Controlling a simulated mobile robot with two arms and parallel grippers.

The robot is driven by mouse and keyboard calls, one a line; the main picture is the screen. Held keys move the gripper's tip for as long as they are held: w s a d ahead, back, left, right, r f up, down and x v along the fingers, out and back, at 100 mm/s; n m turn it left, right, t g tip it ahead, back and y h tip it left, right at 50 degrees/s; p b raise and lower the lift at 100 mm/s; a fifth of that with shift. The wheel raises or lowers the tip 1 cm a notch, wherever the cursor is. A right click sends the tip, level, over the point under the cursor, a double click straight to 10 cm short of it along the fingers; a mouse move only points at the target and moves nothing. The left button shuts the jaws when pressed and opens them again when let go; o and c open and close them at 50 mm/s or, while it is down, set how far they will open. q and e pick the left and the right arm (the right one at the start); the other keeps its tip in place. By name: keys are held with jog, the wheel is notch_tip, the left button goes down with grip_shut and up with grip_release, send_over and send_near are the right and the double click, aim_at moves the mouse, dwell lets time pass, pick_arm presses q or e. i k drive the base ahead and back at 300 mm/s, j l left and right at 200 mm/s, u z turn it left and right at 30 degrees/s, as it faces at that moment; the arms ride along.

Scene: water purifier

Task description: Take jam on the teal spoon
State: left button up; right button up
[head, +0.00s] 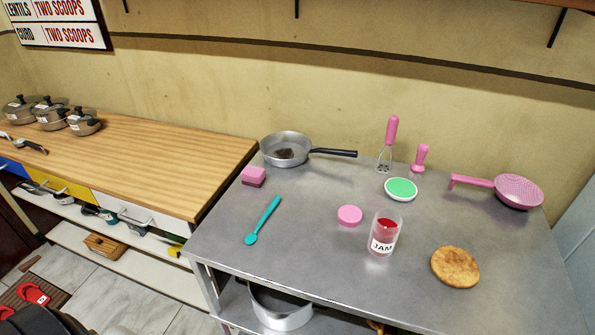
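The teal spoon (264,219) lies on the metal table (320,254), its bowl end toward the front left and its handle toward the back. A clear glass jar (382,243) labelled JAM stands upright to the right of the spoon, with red jam (387,224) inside. The jar's top looks open. A round pink lid-like disc (350,215) lies on the table just behind and left of the jar. The spoon and jar are apart. Neither of my grippers shows in the head view.
A pan (287,148), a pink sponge (254,175), a pink masher (387,143), a green-topped dish (401,189) and a pink strainer (517,191) stand toward the back. A round flatbread (455,267) lies at the right. A wooden counter (150,160) adjoins at the left. Bare table surrounds the spoon.

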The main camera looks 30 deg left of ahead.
aim_at(250, 239)
jog(key=u, duration=1.05)
